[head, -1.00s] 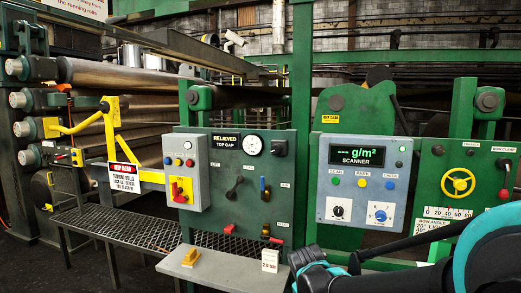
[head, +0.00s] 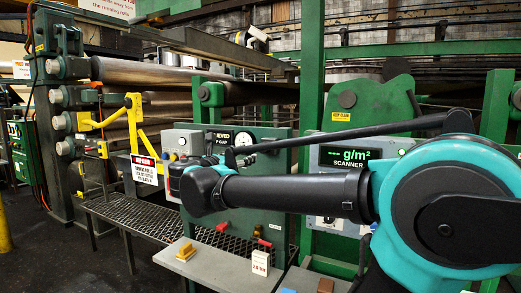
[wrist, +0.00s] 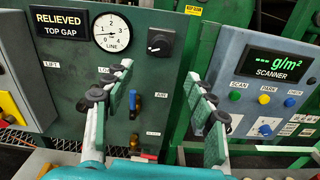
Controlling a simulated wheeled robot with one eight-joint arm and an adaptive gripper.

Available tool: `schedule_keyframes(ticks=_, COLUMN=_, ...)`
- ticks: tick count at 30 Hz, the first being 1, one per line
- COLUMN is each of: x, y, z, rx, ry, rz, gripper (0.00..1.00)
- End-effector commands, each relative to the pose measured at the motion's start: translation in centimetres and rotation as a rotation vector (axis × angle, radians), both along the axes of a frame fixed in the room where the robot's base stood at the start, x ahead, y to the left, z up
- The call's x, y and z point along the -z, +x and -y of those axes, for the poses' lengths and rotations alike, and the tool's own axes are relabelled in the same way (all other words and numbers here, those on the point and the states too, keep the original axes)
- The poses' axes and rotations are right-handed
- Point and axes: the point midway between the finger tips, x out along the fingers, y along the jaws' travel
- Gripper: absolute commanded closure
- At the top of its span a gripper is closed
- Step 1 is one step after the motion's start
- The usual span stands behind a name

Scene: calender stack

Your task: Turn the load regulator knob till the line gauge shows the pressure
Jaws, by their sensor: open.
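My gripper (wrist: 160,74) is open and empty. Its two fingers stand apart below the knob in the picture, apart from it. In the head view the gauge (head: 242,142) shows partly above my arm, which covers much of the panel.
A blue-handled lever (wrist: 134,103) and other handles sit lower on the panel. The grey scanner box (wrist: 268,95) is at right. A grey box with a red switch (wrist: 8,110) is at left.

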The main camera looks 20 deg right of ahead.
Motion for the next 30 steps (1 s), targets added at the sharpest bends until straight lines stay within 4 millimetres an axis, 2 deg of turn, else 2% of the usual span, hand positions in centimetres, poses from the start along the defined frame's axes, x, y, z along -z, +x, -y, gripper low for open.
schedule_keyframes(ticks=21, x=0.1, y=8.7, z=9.0, rx=0.005, ry=0.005, rz=0.000, gripper=0.44)
schedule_keyframes(ticks=30, x=0.1, y=11.1, z=11.4, rx=0.002, ry=0.004, rz=0.000, gripper=0.44)
